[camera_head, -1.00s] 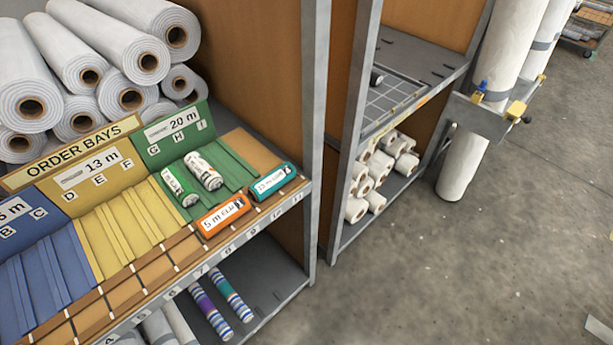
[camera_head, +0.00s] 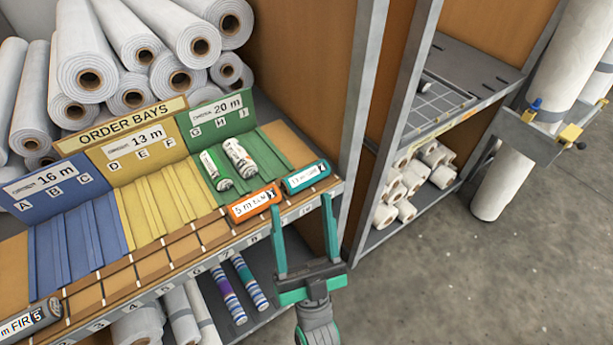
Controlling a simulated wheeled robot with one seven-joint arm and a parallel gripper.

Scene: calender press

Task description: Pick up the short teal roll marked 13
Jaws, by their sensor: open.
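The short teal roll (camera_head: 305,177) lies at the right end of the front ledge of the order-bay shelf, with a pale label facing out. Its label is too small to read surely. My gripper (camera_head: 301,204) is open and empty, its two teal fingers pointing up toward the shelf edge. In the picture the fingertips are just below the teal roll, apart from each other. I cannot tell how far they are from the roll in depth.
An orange roll (camera_head: 253,204) lies just left of the teal one. A green-and-white roll (camera_head: 215,170) and a dark-ended white roll (camera_head: 240,158) lie in the green 20 m bay. A dark roll (camera_head: 30,322) lies far left. An upright post (camera_head: 362,110) stands to the right.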

